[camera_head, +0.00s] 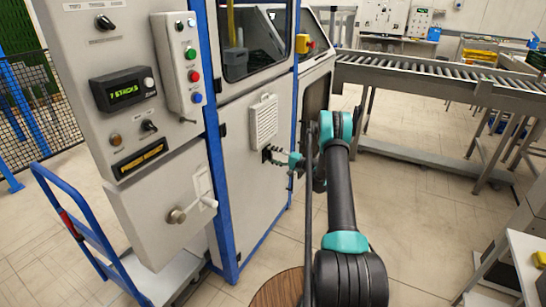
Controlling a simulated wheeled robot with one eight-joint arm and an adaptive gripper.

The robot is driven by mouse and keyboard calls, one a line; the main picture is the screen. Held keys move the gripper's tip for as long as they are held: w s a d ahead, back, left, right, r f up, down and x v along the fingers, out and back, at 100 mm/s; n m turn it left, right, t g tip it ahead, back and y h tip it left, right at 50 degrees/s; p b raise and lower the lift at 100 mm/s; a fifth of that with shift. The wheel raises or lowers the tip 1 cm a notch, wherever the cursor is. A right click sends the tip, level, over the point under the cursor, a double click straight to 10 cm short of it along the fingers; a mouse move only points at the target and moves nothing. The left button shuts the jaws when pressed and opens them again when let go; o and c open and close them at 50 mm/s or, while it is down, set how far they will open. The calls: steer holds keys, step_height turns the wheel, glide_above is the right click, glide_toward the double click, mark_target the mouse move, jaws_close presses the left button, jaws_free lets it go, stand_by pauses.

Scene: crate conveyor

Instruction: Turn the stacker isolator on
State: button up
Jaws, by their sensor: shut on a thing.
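The stacker machine stands at the left and middle, with a grey control cabinet (75,75). No readable label shows which control is the isolator. A black rotary switch (105,22) sits near the cabinet's top. A red and yellow switch (304,44) is on the machine's far corner. My gripper (270,154) is at the machine's side panel, just below a vented cover (264,122). It is shut on a small dark part there, which my fingers largely hide.
A green-lit display (124,91) and a push-button box (184,65) are on the cabinet. A blue-handled trolley (85,225) stands in front of it. A roller conveyor (430,75) runs at the right. The floor between is mostly clear.

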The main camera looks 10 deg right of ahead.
steer(key=shift+d+m, duration=0.1)
steer(key=shift+m, duration=0.3)
steer(key=o, duration=1.2)
steer(key=shift+c, duration=0.2)
steer(key=v, duration=1.2)
